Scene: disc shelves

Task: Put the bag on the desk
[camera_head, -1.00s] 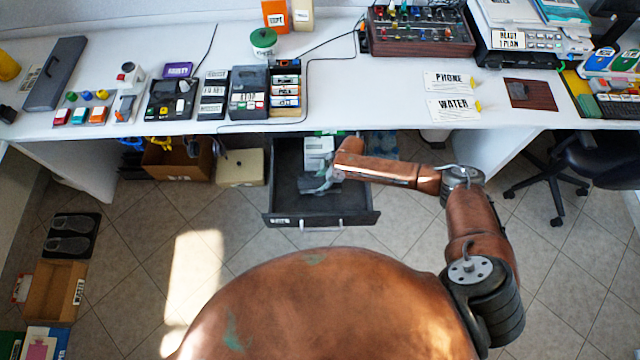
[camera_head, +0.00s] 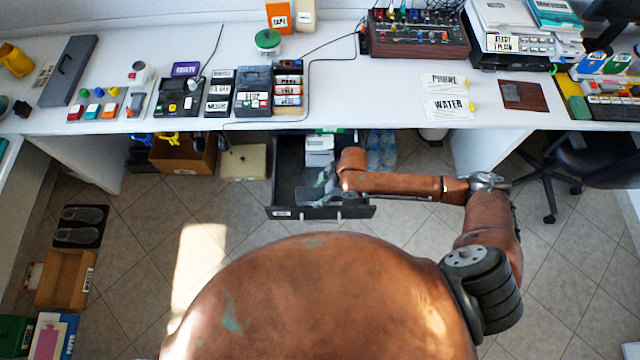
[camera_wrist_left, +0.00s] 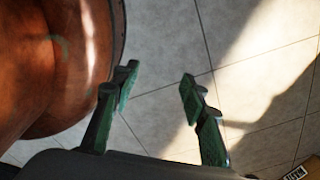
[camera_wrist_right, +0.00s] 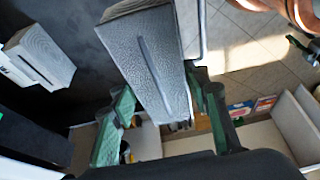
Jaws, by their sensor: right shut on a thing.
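A grey, textured, box-like thing with a dark stripe, perhaps the bag (camera_wrist_right: 150,62), is between the fingers of my right gripper (camera_wrist_right: 160,98) in the right wrist view. In the head view this gripper (camera_head: 325,190) is over the open dark drawer (camera_head: 285,212), below the desk's front edge; the held thing is hard to make out there. The white desk (camera_head: 340,95) runs across the head view. My left gripper (camera_wrist_left: 160,84) is open and empty over the tiled floor in the left wrist view; it is not in the head view.
A pale stack (camera_head: 319,150) lies in the drawer. A brown box (camera_head: 180,155) and a cream box (camera_head: 243,162) stand left of it. A dark case (camera_head: 68,70), trays and a mixer (camera_head: 418,32) occupy the desk. Desk room is clear between the black trays and the labels (camera_head: 447,108).

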